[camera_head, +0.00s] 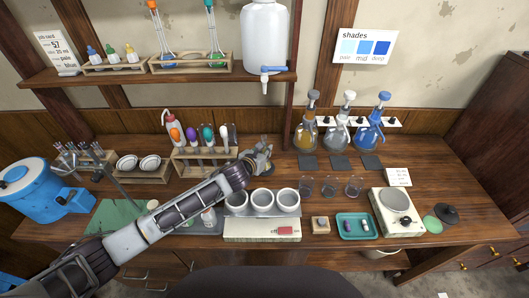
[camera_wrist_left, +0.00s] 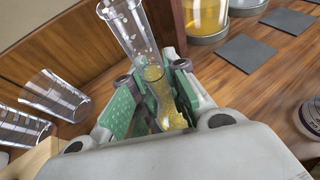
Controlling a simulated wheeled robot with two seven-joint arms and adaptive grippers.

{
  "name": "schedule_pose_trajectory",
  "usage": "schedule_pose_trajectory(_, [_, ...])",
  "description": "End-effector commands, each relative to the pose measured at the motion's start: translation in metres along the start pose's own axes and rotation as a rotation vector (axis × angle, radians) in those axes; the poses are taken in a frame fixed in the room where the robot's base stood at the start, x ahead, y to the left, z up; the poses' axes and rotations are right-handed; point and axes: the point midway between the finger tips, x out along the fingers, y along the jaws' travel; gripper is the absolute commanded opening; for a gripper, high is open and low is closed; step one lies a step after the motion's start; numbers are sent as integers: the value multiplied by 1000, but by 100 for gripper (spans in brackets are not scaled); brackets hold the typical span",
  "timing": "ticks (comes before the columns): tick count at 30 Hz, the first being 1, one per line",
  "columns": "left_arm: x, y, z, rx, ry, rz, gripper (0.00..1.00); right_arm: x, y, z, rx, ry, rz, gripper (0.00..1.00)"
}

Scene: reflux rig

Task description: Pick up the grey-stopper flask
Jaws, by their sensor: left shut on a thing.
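The grey-stopper flask (camera_head: 308,137), with amber contents, stands upright on the bench, leftmost of three stoppered flasks. The lower part of an amber-filled vessel, apparently this flask (camera_wrist_left: 205,18), shows at the top of the left wrist view, apart from the jaws. My left gripper (camera_head: 262,158) is left of it, above the bench. In the left wrist view its green-padded fingers (camera_wrist_left: 150,100) are shut on a clear glass tube (camera_wrist_left: 128,30) with yellow contents, tilted in that view. The tube is not clear in the head view. My right gripper is out of view.
A white-stopper flask (camera_head: 338,136) and a blue flask (camera_head: 369,136) stand right of the grey-stopper one. Dark square mats (camera_head: 340,161) lie before them. Small glass beakers (camera_head: 329,188) and white cups (camera_head: 262,202) stand nearer. A tube rack (camera_head: 202,153) stands left of my gripper.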

Motion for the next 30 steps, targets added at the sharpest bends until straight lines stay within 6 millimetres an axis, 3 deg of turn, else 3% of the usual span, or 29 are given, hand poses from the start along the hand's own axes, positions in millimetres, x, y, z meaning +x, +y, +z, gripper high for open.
schedule_pose_trajectory(30, [-21,0,52,1,-3,0,0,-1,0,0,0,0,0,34])
